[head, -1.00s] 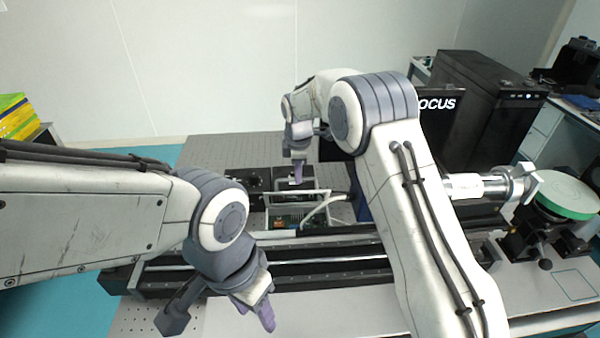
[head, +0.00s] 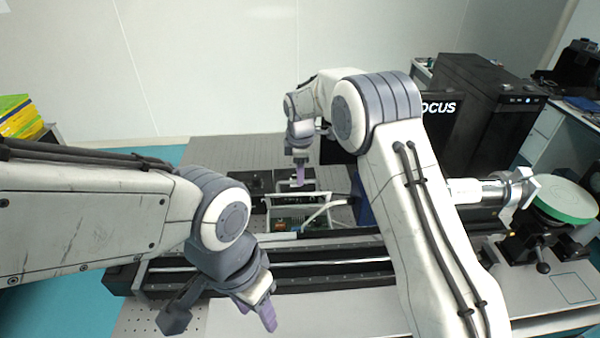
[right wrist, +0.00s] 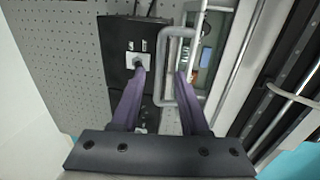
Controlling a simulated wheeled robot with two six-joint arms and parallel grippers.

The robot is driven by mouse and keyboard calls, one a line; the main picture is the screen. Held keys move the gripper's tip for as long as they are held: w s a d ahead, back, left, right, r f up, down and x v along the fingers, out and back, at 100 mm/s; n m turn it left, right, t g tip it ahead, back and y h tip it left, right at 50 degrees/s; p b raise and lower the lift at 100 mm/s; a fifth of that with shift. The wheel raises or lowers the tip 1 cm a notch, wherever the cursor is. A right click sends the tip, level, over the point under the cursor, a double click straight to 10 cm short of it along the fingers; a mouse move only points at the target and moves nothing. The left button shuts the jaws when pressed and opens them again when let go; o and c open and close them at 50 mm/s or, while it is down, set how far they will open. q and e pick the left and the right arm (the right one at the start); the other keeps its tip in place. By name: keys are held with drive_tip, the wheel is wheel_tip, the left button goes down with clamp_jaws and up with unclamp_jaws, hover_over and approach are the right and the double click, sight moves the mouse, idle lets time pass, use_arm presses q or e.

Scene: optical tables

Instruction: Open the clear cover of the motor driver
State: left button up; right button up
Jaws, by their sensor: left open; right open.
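The motor driver (head: 292,224) is a pale open-framed box with a green circuit board inside, behind the long black rail in the head view. Its clear cover is hard to make out. In the right wrist view the driver (right wrist: 205,55) is at the upper right, with a grey loop handle (right wrist: 165,85) along its left side. My right gripper (right wrist: 161,76) is open above it; the right finger overlaps the handle, and contact cannot be told. It also shows in the head view (head: 300,175). My left gripper (head: 262,308) is open and empty near the front, away from the driver.
Black boxes (right wrist: 118,55) stand directly left of the driver in the right wrist view. A long black rail (head: 325,272) runs in front of the driver. A black computer case (head: 485,110) and a green-rimmed disc (head: 565,197) are at the right. The perforated table (head: 230,150) is clear behind.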

wheel_tip(320, 180, up, 6)
drive_tip(key=s+p, duration=0.1)
drive_tip(key=p, duration=0.3)
drive_tip(key=shift+r, duration=0.15)
drive_tip(key=shift+c, duration=0.3)
